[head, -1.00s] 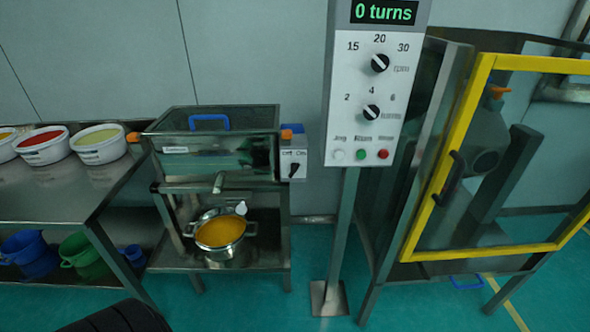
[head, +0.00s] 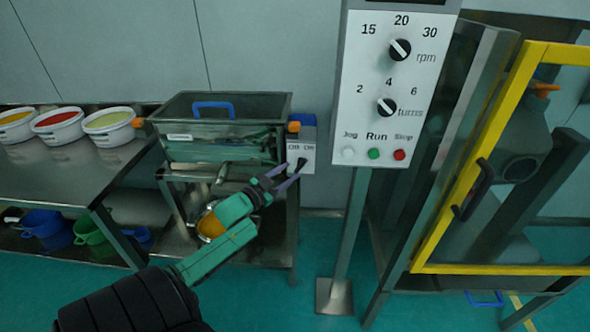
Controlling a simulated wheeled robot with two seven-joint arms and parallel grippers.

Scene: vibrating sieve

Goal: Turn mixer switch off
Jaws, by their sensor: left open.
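The mixer switch is a black knob (head: 301,163) on a small grey box (head: 307,149) marked Off and On, at the right side of the steel mixer (head: 225,108). The knob looks tilted toward On, but it is small. My left gripper (head: 284,177) is open, its purple-grey fingers just below and left of the knob. I cannot tell whether a finger touches it. My left arm comes in from the lower left and hides part of the pot (head: 212,222) under the mixer. My right gripper is not in view.
A control post (head: 348,230) with a panel of dials and buttons stands just right of the mixer. A yellow-framed cage (head: 424,232) is at the right. A steel table (head: 60,190) with several white tubs is at the left.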

